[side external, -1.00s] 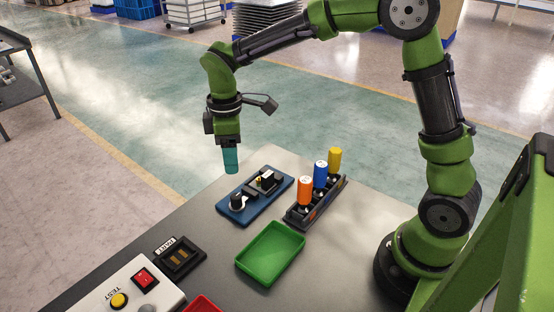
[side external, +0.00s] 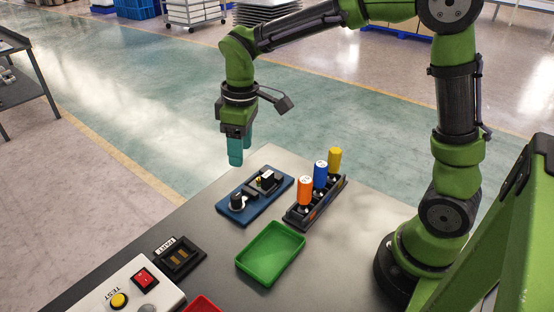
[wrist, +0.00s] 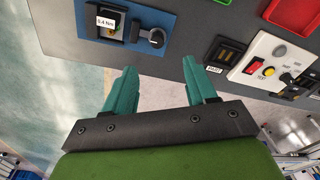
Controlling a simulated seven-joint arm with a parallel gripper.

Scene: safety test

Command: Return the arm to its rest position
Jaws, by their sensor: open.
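My gripper (side external: 236,155) has teal fingers and hangs above the far left edge of the grey table (side external: 190,232), to the left of the blue fixture. In the wrist view my gripper (wrist: 160,88) has its two fingers spread apart with nothing between them. The rest of my green arm is raised and bent, reaching from its base at the table's right side.
On the table are a blue fixture (side external: 240,209) with a black knob, a rack (side external: 318,206) with orange, blue and yellow-handled tools, a green tray (side external: 270,254), a black part holder (side external: 180,258) and a white test panel (side external: 130,286). A red tray (side external: 203,304) is partly cut off.

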